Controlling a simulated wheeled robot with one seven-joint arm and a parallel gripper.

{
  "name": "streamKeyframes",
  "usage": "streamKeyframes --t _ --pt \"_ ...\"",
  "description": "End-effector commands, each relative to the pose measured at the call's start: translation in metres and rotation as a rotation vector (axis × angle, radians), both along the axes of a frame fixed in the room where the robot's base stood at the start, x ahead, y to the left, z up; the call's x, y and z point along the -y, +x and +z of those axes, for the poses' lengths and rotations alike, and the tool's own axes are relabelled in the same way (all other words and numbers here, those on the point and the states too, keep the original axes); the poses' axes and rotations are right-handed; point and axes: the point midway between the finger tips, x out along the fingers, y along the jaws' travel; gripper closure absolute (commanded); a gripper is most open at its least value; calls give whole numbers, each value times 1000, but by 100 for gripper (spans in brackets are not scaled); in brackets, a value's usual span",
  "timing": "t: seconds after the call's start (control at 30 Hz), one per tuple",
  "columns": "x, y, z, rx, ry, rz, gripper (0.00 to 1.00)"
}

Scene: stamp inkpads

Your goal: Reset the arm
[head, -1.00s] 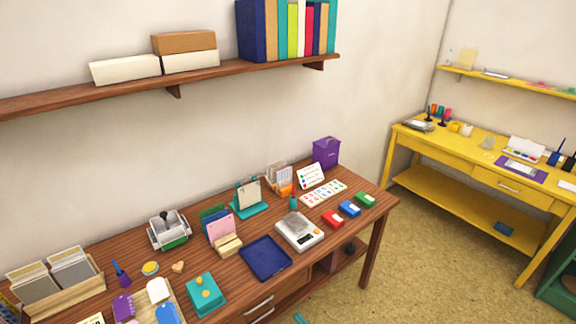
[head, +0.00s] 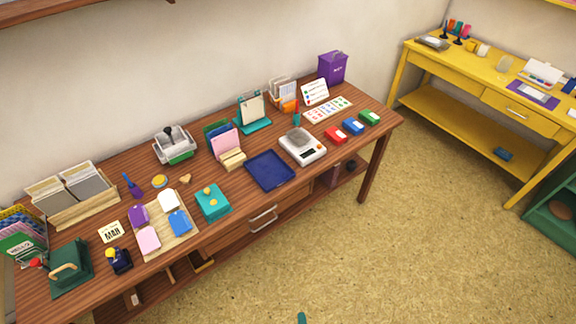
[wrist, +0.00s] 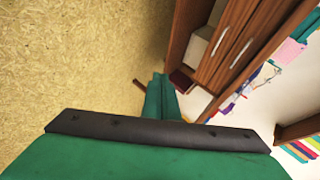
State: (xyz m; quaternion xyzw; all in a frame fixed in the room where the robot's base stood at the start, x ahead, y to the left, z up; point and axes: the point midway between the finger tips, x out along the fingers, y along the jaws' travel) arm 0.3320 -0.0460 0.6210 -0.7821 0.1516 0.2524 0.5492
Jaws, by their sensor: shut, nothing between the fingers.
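My gripper (wrist: 158,82) shows in the wrist view as green fingers beyond a dark bar. The fingers are together with nothing between them. It is out over the tan floor, in front of the wooden desk (head: 330,205), apart from everything. In the head view only a small teal tip shows at the bottom edge, and I cannot tell which part of my arm it is. The red inkpad (head: 336,134), blue inkpad (head: 353,126) and green inkpad (head: 369,117) sit in a row at the desk's right end.
A scale (head: 303,147), a navy tray (head: 270,170) and a teal box (head: 212,203) stand along the desk's front. A drawer front with metal handles faces my gripper in the wrist view. A yellow table (head: 480,85) stands right. The floor (head: 400,260) between is clear.

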Motion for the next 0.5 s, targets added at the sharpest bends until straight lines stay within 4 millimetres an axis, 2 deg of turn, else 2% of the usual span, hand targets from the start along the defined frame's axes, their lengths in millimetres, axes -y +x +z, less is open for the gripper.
streamKeyframes --t 0.03,0.2,0.5 --pt "-2 -16 13 12 -88 35 100" --pt "-7 -51 71 91 -415 166 100" --pt "-31 -91 193 257 -928 380 100"
